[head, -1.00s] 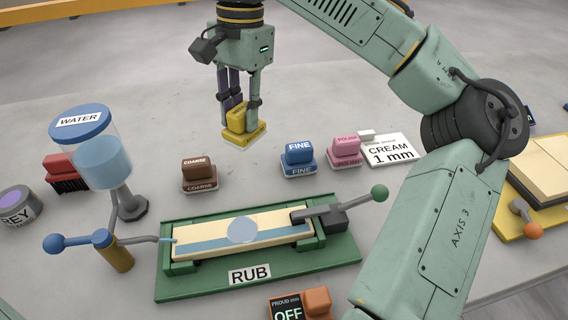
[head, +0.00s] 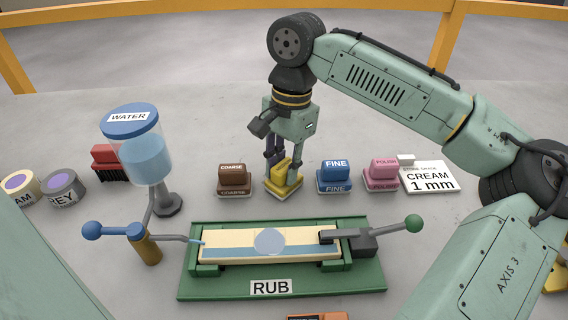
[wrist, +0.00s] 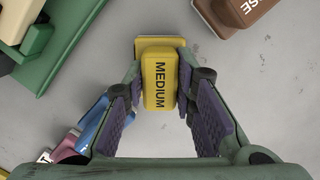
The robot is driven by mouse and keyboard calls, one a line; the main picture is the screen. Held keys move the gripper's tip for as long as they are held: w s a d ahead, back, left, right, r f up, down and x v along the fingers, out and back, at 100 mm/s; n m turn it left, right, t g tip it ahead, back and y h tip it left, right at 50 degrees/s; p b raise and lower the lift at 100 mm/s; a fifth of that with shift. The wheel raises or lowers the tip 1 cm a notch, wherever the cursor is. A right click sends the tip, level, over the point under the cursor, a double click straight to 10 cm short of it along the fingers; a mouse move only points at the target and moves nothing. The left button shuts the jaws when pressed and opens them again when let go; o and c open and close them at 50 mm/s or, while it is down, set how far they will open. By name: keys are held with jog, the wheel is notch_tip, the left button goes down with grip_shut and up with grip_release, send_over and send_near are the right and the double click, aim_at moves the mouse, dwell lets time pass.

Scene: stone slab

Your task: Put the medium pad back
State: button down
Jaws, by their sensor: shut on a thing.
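The yellow medium pad (head: 284,181) is between the fingers of my gripper (head: 282,162), which is shut on its upper block. In the wrist view the word MEDIUM shows on the pad (wrist: 160,80), with purple finger pads on both sides of it. In the head view the pad is upright in the row, between the brown coarse pad (head: 234,177) and the blue fine pad (head: 335,172). It is low, at or very near the slab; the fingers and pad hide whether a holder is under it.
A pink polish pad (head: 382,171) and a cream card (head: 430,178) stand to the right. The green rub fixture (head: 280,284) with a pale strip lies in front. The water tank (head: 146,158) and a red brush (head: 106,160) are to the left. The slab behind the row is clear.

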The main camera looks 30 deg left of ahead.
aim_at(289, 161)
jog(key=c, duration=1.3)
grip_release()
jog(key=shift+f, duration=0.1)
jog(key=r, duration=0.4)
jog(key=w+r, duration=0.1)
jog(key=r, duration=0.3)
jog(key=r+b, duration=0.1)
jog(key=r, duration=0.3)
jog(key=shift+w+d+r, duration=0.1)
jog(key=shift+w+r, duration=0.05)
jog(key=shift+w, duration=0.05)
